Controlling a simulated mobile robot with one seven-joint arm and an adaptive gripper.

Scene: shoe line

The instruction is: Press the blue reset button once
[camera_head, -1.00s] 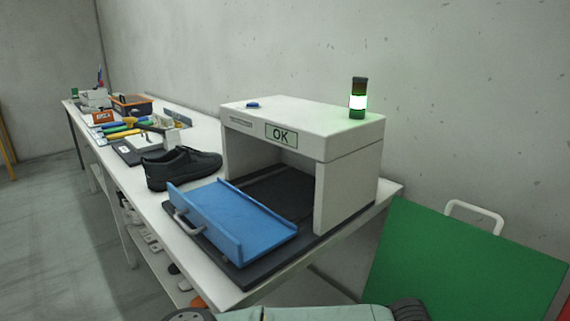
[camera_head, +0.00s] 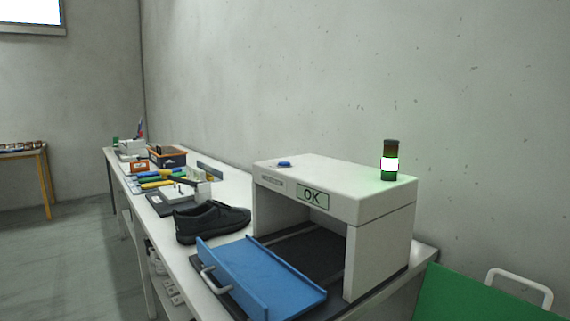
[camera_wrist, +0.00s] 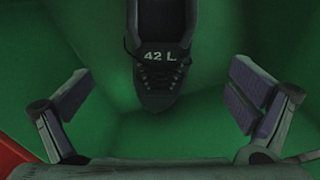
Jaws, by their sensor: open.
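In that view a dark shoe (camera_wrist: 158,75) marked "42 L" lies beyond the fingers against a green surface. My gripper is not seen near the button.
A blue tray (camera_head: 262,275) with a handle extends from the housing's opening. A black shoe (camera_head: 212,222) stands on the white bench (camera_head: 235,181) beside it. Tools and a bin (camera_head: 167,157) are farther back. A green panel (camera_head: 480,300) is at lower right.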

